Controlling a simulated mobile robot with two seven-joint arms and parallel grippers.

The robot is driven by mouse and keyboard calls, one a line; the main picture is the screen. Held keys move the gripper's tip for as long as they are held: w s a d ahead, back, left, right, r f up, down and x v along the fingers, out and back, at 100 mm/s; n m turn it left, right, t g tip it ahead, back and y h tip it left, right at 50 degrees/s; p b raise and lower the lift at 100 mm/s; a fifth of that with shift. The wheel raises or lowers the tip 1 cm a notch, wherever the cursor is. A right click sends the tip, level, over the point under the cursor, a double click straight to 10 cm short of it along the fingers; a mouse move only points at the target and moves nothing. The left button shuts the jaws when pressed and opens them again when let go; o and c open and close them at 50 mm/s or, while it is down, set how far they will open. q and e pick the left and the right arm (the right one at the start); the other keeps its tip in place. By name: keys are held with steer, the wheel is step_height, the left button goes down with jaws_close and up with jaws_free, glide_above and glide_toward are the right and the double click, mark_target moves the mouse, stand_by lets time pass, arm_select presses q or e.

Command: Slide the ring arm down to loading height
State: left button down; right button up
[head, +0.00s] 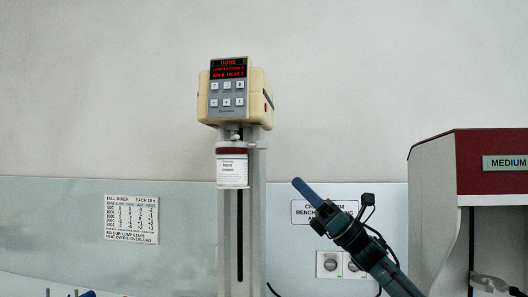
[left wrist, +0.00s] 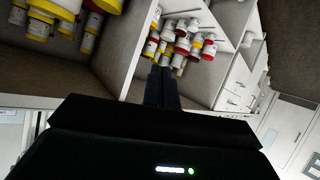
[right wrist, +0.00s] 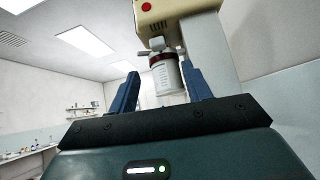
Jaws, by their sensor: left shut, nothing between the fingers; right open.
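The cream mill (head: 204,104) stands with its head high on a pale column (head: 257,215) that has a dark vertical slot. Its red display reads DONE on top. A white labelled jar (head: 232,172) with a dark red band hangs upright close under the head. The ring arm cannot be told apart clearly from the fittings around the jar's top. My right gripper (head: 301,188) is open and empty, right of the jar and apart from it. In the right wrist view the jar (right wrist: 167,76) shows beyond and between the spread blue fingers. My left gripper (left wrist: 161,86) is shut and empty, away from the mill.
A red and grey cabinet marked MEDIUM (head: 492,163) stands at the right. A printed mixer card (head: 131,219) and a socket (head: 331,265) are on the back panel. The left wrist view shows shelves with several red- and yellow-lidded jars (left wrist: 180,40).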

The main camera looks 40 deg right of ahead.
mark_target(268, 146)
steer(key=shift+n+g+y, duration=0.3)
steer(key=shift+n+y, duration=0.1)
steer(key=shift+n, duration=0.1)
steer(key=p+x, duration=0.2)
steer(key=x, duration=0.2)
steer(key=p+x, duration=0.3)
steer(key=x, duration=0.1)
steer(key=p+x, duration=0.3)
steer(key=x, duration=0.1)
steer(key=shift+s+r, duration=0.1)
steer(key=shift+r, duration=0.45)
steer(key=shift+w+a+r, duration=0.2)
steer(key=shift+w+a, duration=0.05)
steer(key=shift+w, duration=0.1)
arm_select(q)
steer(key=r, duration=0.2)
steer(key=a+r+y, duration=0.1)
steer(key=shift+s+a+r+m+g, duration=0.2)
steer(key=shift+r+m+g, duration=0.1)
steer(key=shift+r+m, duration=0.1)
steer(key=shift+d, duration=0.1)
arm_select(e)
steer(key=shift+c, duration=0.3)
jaws_close()
